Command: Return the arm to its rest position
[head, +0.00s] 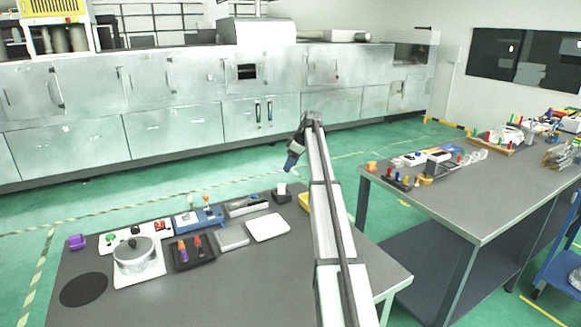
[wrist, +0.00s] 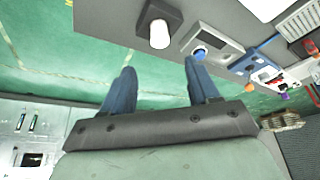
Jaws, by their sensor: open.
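My gripper (head: 290,162) is up in the air above the far edge of the near grey table (head: 190,296) in the head view, at the end of my raised arm. In the wrist view its two blue fingers (wrist: 163,88) are spread apart, with nothing between them but green floor. The gripper is open and empty and touches nothing that I can see.
The near table holds a pot (head: 135,256) on a white board, a dark tray (head: 193,252), a white plate (head: 268,227) and a black block with a white cylinder (head: 281,193). A second table (head: 480,212) stands right. Large metal cabinets (head: 180,90) line the back. Green floor lies between.

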